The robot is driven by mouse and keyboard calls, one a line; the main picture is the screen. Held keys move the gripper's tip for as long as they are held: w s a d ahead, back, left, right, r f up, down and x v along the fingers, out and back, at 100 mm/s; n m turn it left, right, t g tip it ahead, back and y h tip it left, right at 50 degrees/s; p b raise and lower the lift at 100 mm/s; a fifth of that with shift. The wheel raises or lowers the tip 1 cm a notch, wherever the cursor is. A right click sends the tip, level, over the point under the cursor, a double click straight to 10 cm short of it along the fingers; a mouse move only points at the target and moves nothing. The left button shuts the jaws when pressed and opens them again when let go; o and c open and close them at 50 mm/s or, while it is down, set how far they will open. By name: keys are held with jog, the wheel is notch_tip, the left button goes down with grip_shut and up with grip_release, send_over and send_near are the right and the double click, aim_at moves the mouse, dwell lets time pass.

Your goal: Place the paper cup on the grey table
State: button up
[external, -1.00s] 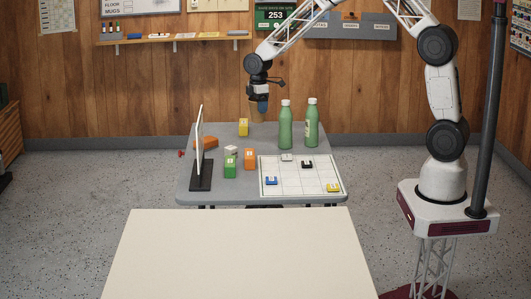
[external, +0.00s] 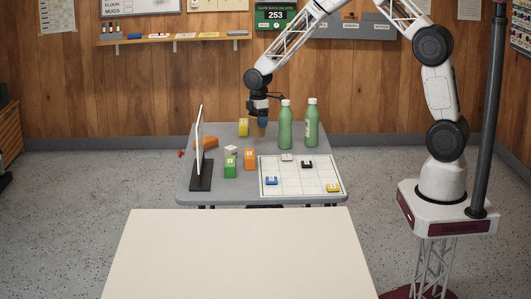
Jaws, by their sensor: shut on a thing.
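The brown paper cup (external: 257,130) is at the back middle of the grey table (external: 230,188), just left of the green bottles. My gripper (external: 257,119) points down from above and is shut on the cup, which looks upright. The cup's base is at or very near the tabletop; I cannot tell whether it touches. The gripper hides the upper part of the cup.
Two green bottles (external: 285,125) stand close on the right. A yellow block (external: 243,127) is close on the left. Orange and green blocks, a white upright panel (external: 199,140) and a gridded board (external: 300,175) with small pieces lie nearer. The cream table (external: 240,250) in front is bare.

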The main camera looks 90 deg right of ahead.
jog(key=shift+f, duration=0.1)
jog(key=shift+f, duration=1.75)
jog(key=shift+f, duration=0.15)
jog(key=o, duration=0.8)
jog(key=shift+c, duration=0.2)
notch_tip(320, 180, up, 12)
